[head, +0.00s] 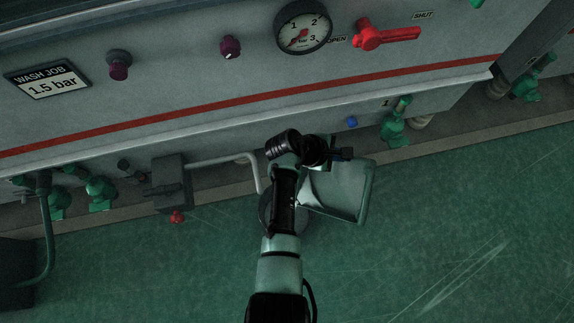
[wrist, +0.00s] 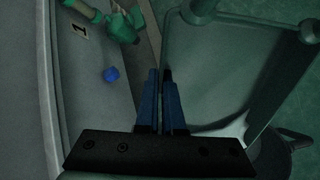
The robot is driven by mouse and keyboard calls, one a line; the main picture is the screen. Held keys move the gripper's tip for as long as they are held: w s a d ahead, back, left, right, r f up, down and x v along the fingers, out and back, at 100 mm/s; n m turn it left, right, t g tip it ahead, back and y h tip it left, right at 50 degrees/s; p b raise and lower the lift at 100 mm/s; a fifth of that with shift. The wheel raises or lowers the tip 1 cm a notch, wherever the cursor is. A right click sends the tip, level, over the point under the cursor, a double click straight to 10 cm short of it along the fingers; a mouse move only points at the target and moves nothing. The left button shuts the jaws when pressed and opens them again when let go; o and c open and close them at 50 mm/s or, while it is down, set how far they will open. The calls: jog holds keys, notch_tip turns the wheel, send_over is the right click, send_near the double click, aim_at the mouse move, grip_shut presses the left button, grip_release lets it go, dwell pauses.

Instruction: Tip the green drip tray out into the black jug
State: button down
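The green drip tray (head: 352,203) is a shallow rectangular tray in the head view, just right of my wrist and in front of the machine. It fills the upper right of the wrist view (wrist: 235,60). My gripper (wrist: 160,72) has its blue fingers close together on the tray's near wall; it also shows in the head view (head: 343,154). A pale patch shows at one corner of the tray. A dark round vessel, seemingly the black jug (wrist: 272,158), shows partly below that corner; in the head view my arm hides much of the jug (head: 267,212).
A grey pipe (head: 225,158) bends down near the jug. The green floor at right is clear.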

jog(key=shift+s+a+r+t+h+b, duration=0.3)
jog(key=shift+a+r+h+b, duration=0.2)
jog(key=shift+a+b, duration=0.1)
jog(key=shift+s+a+r+t+h+b, duration=0.2)
jog(key=shift+s+a+r+h+b, duration=0.05)
jog(key=shift+a+r+h+b, duration=0.25)
jog(key=s+a+r+t+h+b, duration=0.1)
jog(key=s+a+t+h+b, duration=0.2)
jog(key=a+b, duration=0.35)
jog(key=s+a+r+t+h+b, duration=0.1)
jog(key=s+a+h+b, duration=0.35)
jog(key=a+b, duration=0.2)
jog(key=w+d+g+y+p, duration=0.3)
jog(key=w+d+y+p, duration=0.3)
jog(key=d+p, duration=0.5)
jog(key=w+d+f+g+y+b, duration=0.3)
jog(key=d+f+y+b, duration=0.2)
jog(key=d+f+b, duration=0.1)
jog(key=w+d+f+g+y+b, duration=0.2)
jog(key=w+d+f+y+b, duration=0.2)
jog(key=d+f+y+b, duration=0.2)
notch_tip(320, 180, down, 3)
jog(key=shift+w+d+g, duration=0.25)
jog(key=shift+d+g, duration=0.15)
jog(key=shift+d, duration=0.6)
